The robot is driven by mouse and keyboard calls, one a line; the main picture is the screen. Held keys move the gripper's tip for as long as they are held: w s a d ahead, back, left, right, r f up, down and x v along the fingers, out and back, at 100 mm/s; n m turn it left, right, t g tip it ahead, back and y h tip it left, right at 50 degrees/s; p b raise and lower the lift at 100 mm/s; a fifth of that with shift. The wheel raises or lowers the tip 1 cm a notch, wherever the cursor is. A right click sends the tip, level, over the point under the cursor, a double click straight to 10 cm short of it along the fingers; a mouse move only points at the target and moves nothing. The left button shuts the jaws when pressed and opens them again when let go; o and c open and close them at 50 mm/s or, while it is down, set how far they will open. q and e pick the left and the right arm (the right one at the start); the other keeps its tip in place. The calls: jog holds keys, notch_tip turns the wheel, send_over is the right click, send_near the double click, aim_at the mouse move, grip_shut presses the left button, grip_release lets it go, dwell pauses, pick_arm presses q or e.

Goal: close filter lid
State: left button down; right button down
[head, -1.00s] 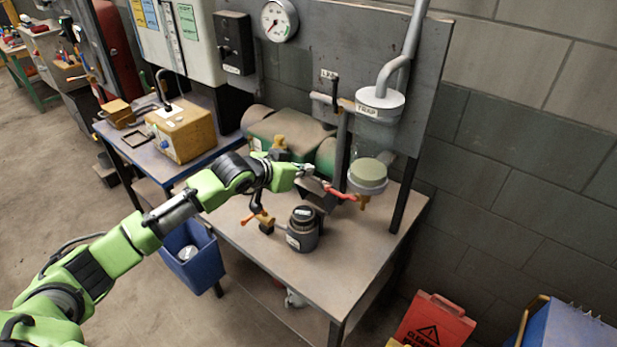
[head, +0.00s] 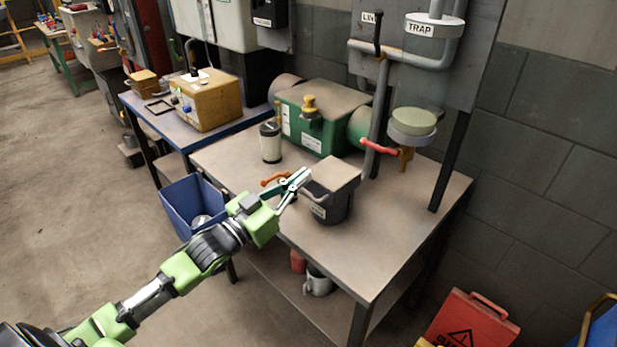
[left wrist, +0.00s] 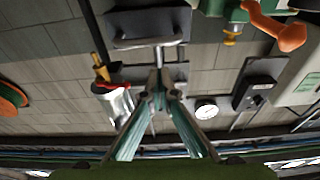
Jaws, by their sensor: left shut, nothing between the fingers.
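The filter housing (head: 328,210) is a dark pot with a pale label near the front left edge of the workbench. Its flat square lid (head: 335,173) lies over the top, roughly level; whether it sits fully seated I cannot tell. A handle (head: 314,193) sticks out from the lid's left side. My left gripper (head: 303,176) is shut and empty just left of the lid and handle. In the left wrist view its fingertips (left wrist: 158,72) are close to a grey bar-shaped handle (left wrist: 148,43); I cannot tell whether they touch. My right gripper is not in view.
An orange-handled valve (head: 274,180) lies behind my gripper. A cream cylinder with a dark top (head: 271,145) and a green pump (head: 318,117) stand further back. A red-handled valve (head: 379,147) is behind the lid. The workbench (head: 375,235) is clear right of the housing.

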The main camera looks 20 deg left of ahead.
pick_arm(q)
jog(key=f, duration=0.2)
jog(key=s+f+b, duration=0.1)
jog(key=f, duration=0.1)
jog(key=shift+s+a+f, duration=0.1)
jog(key=shift+s+a, duration=0.05)
jog(key=shift+a, duration=0.05)
jog(key=shift+s+f, duration=0.2)
jog(key=shift+f, duration=0.5)
jog(key=r+v, duration=0.2)
jog(key=v, duration=0.9)
jog(key=shift+s+a+f, duration=0.15)
jog(key=shift+s+f, duration=0.15)
jog(key=shift+s, duration=0.1)
